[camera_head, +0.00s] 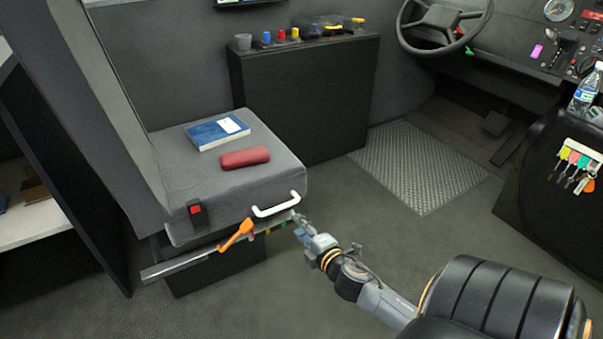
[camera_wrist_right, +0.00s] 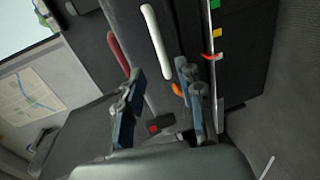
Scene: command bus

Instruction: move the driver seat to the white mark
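The grey driver seat (camera_head: 240,185) stands at the left, with a white handle (camera_head: 276,204) on its front edge. An orange lever (camera_head: 236,235) sits below the cushion beside a pale rail (camera_head: 180,266). Coloured marks, including green (camera_wrist_right: 215,5), yellow (camera_wrist_right: 217,33) and red (camera_wrist_right: 210,57), show along the rail; I cannot pick out a white mark for certain. My right gripper (camera_head: 301,228) is just off the seat's front corner, near the handle. In the wrist view its fingers (camera_wrist_right: 160,108) are apart and empty, with the white handle (camera_wrist_right: 155,40) and orange lever (camera_wrist_right: 177,90) ahead. My left gripper is out of view.
A blue book (camera_head: 217,132) and a red case (camera_head: 245,158) lie on the seat. A dark cabinet (camera_head: 305,105) stands behind it, and the steering wheel (camera_head: 444,25) is at the upper right. The floor (camera_head: 350,220) in front of the seat is clear.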

